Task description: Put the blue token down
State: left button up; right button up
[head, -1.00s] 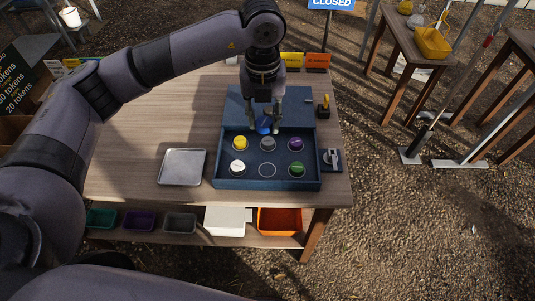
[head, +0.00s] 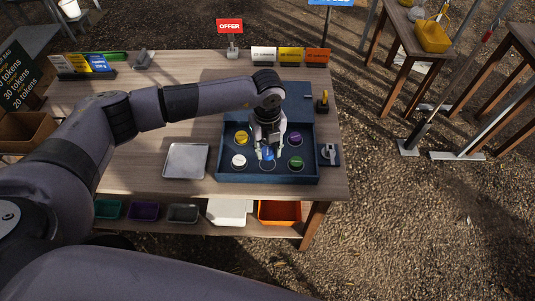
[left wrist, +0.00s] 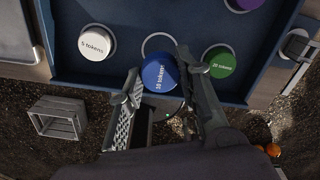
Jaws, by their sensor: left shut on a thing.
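My left gripper (head: 268,154) is over the front middle of the dark blue token tray (head: 229,179). An empty ring-marked spot (head: 267,166) lies in the tray's front row, just by the token; in the left wrist view the token partly covers this ring (left wrist: 159,43). I cannot tell whether the token touches the tray floor. My right gripper is out of view.
A white token (left wrist: 97,42) and a green token (left wrist: 221,62) flank the empty spot. Yellow (head: 241,138) and purple (head: 295,139) tokens sit behind. A metal tray (head: 186,161) lies to the left. A switch box (head: 329,154) stands right of the token tray.

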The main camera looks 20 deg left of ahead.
aim_at(267, 151)
pick_arm(q)
notch_tip(267, 151, down, 4)
jog(key=shift+f+p, duration=0.1)
jog(key=shift+p, duration=0.3)
jog(key=shift+f, duration=0.4)
jog(key=shift+f, duration=0.1)
jog(key=o, duration=0.4)
jog(key=shift+f, duration=0.1)
jog(key=o, duration=0.5)
